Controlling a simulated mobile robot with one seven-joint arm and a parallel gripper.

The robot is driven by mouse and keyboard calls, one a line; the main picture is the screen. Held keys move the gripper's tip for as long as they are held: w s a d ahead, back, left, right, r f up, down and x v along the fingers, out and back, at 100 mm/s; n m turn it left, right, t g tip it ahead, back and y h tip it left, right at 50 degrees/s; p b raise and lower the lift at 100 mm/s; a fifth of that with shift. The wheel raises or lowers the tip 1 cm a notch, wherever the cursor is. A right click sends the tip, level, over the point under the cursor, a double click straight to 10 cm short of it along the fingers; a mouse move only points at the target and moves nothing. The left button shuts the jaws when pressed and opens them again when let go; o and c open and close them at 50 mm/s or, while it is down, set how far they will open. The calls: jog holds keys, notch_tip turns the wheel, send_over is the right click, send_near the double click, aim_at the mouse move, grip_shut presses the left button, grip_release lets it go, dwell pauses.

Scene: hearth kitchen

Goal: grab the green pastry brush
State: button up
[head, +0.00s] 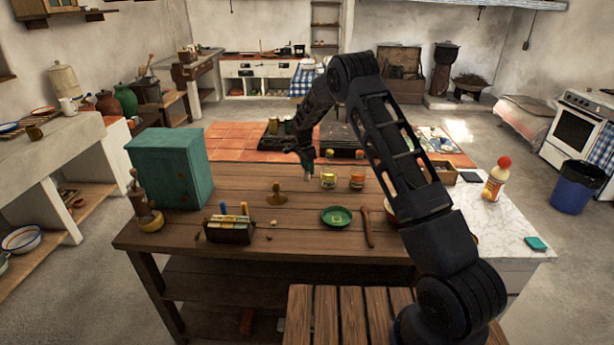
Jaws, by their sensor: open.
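I cannot pick out the green pastry brush for certain. A small green item (329,153) stands behind the mugs, close to my gripper, but it is too small to identify. My gripper (306,167) hangs over the far part of the wooden table (290,240), left of the mugs. It is open, and I see nothing between its fingers. A green dish (336,223) with a small pale thing in it lies nearer on the table.
A wooden stick (367,229), a wooden stamp-like thing (277,197), a caddy (229,233) and a teal cabinet (160,175) are on the table. A sauce bottle (495,183) stands on the marble part. My arm hides some of the right side.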

jog(key=shift+f, duration=0.35)
grip_shut()
jog(key=shift+r, duration=0.15)
